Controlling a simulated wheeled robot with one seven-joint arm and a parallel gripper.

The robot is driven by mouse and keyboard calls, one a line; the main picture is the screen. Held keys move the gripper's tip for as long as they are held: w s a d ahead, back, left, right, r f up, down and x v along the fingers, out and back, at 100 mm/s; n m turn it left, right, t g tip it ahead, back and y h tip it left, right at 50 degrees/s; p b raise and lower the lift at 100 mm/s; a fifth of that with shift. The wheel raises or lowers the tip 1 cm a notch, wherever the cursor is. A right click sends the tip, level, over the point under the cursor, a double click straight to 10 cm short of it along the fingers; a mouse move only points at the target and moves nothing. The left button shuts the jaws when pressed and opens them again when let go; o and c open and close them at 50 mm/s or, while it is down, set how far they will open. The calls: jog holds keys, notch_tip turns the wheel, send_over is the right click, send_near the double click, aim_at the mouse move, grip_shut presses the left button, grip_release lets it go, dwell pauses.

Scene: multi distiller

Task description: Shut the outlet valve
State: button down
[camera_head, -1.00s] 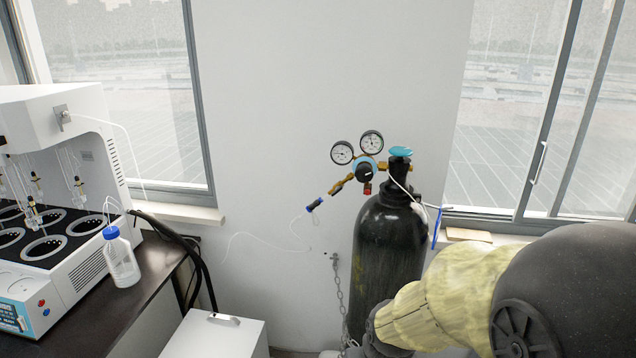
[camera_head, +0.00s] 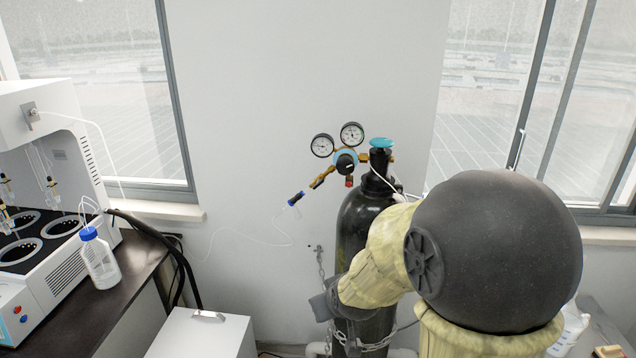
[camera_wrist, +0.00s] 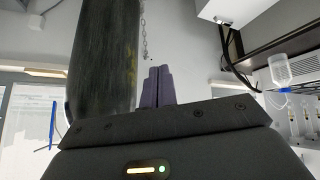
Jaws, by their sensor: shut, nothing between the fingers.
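A black gas cylinder (camera_head: 352,222) stands upright by the wall, with a turquoise handwheel (camera_head: 381,143) on top. Its regulator (camera_head: 347,161) has two round gauges, a black-centred blue body and a red-tipped part below. I cannot tell the outlet valve's setting. My gripper (camera_wrist: 158,72) is shut and empty in the wrist view, beside the cylinder body (camera_wrist: 103,60). In the head view, my arm covers the cylinder's lower right, and the fingertips cannot be made out below the regulator.
A chain (camera_head: 320,262) hangs from the wall beside the cylinder. A white box (camera_head: 203,335) stands at the front. A white distiller (camera_head: 50,190) and a blue-capped bottle (camera_head: 100,260) are on the dark bench at left. The wall left of the regulator is clear.

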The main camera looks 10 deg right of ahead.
jog(key=w+r+n+t, duration=0.3)
jog(key=w+r+t, duration=0.4)
jog(key=w, duration=0.6)
jog(key=n+t+h, duration=0.2)
jog(key=n+t, duration=0.1)
jog(key=t, duration=0.2)
send_near(318, 183)
jog(key=s+a+r, duration=0.1)
jog(key=a+r, duration=0.1)
jog(key=a, duration=0.1)
jog(key=shift+r+t+p, duration=0.45)
jog(key=shift+r+t, duration=0.05)
jog(key=shift+r, duration=0.1)
jog(key=shift+w, duration=0.15)
jog(key=w+d+p, duration=0.1)
jog(key=w+p, duration=0.1)
jog(key=w, duration=0.1)
jog(key=w+d+p, duration=0.1)
jog(key=w+p, duration=0.1)
jog(key=w, duration=0.1)
jog(key=w+d+p, duration=0.1)
jog(key=w+p, duration=0.1)
jog(key=w, duration=0.1)
jog(key=shift+r+p, duration=0.1)
jog(key=shift+p, duration=0.2)
jog(key=shift+s+d+f, duration=0.2)
jog(key=shift+f, duration=0.2)
